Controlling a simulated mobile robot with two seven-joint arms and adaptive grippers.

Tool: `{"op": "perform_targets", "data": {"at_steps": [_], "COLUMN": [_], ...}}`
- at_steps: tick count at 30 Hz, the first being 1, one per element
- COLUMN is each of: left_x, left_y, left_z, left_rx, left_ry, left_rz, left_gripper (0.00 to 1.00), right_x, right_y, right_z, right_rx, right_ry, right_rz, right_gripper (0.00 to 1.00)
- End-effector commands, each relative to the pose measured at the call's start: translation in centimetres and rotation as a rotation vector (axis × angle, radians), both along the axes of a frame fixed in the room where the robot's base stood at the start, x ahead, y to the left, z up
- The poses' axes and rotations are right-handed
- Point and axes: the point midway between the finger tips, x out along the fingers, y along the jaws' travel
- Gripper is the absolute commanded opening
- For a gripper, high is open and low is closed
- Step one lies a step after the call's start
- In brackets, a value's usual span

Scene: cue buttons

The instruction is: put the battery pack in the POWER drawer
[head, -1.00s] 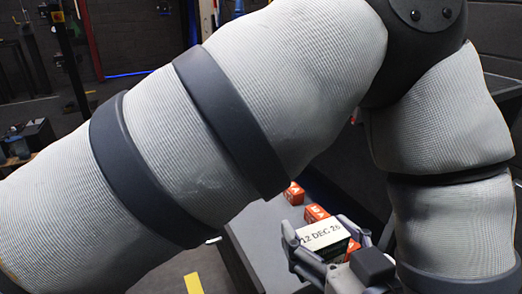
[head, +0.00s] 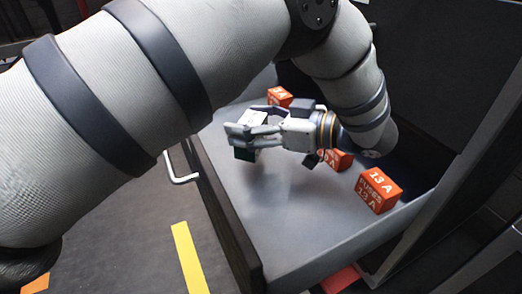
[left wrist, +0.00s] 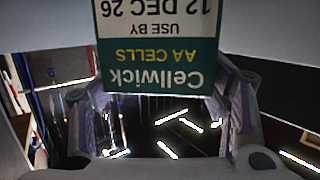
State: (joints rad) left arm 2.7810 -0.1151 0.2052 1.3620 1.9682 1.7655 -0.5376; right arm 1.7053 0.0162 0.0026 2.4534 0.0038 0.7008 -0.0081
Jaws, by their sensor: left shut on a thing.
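My left gripper (head: 247,133) is shut on the battery pack (head: 245,154), a small green and white box. In the left wrist view the pack (left wrist: 160,55) reads "Cellwick AA CELLS, USE BY 12 DEC 26", upside down, between the fingers. In the head view the fingers cover much of the pack. The gripper holds it above an open drawer (head: 290,220) with a grey floor, a dark front and a pale handle (head: 181,171). I see no POWER label on the drawer. My right gripper is not in view.
Orange boxes lie in the drawer: one marked fuses 13 A (head: 378,191) at the right, one (head: 337,160) partly behind my gripper, and one (head: 280,96) at the back. The drawer floor in front is clear. Yellow tape (head: 188,258) marks the floor outside.

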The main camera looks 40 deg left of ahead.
Motion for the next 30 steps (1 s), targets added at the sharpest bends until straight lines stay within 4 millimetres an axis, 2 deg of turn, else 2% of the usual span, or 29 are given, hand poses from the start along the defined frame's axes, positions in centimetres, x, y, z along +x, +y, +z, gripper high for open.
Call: {"op": "perform_targets", "data": {"at_steps": [1, 7, 17, 18, 20, 21, 30], "left_x": [0.1, 0.0, 0.0, 0.0, 0.0, 0.0, 0.0], "left_y": [0.0, 0.0, 0.0, 0.0, 0.0, 0.0, 0.0], "left_z": [-1.2, -5.1, -5.1, -5.2, -5.2, -5.2, -5.0], "left_rx": [0.001, 0.003, 0.002, 0.001, 0.001, 0.001, 0.001], "left_ry": [0.002, 0.001, -0.003, -0.002, -0.002, -0.002, -0.003], "left_rz": [0.0, -0.001, -0.001, -0.002, -0.002, -0.002, -0.001], "left_gripper": [0.33, 0.33, 0.33, 0.72, 0.86, 0.89, 0.89], "right_x": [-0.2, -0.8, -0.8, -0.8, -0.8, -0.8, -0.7], "right_y": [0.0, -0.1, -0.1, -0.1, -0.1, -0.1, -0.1], "right_z": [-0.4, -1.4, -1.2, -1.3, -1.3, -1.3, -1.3], "right_rx": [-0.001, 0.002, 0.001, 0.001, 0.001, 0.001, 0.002], "right_ry": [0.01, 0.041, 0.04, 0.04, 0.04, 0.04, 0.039], "right_rz": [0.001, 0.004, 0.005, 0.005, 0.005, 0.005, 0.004], "right_gripper": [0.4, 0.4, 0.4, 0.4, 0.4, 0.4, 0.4]}}
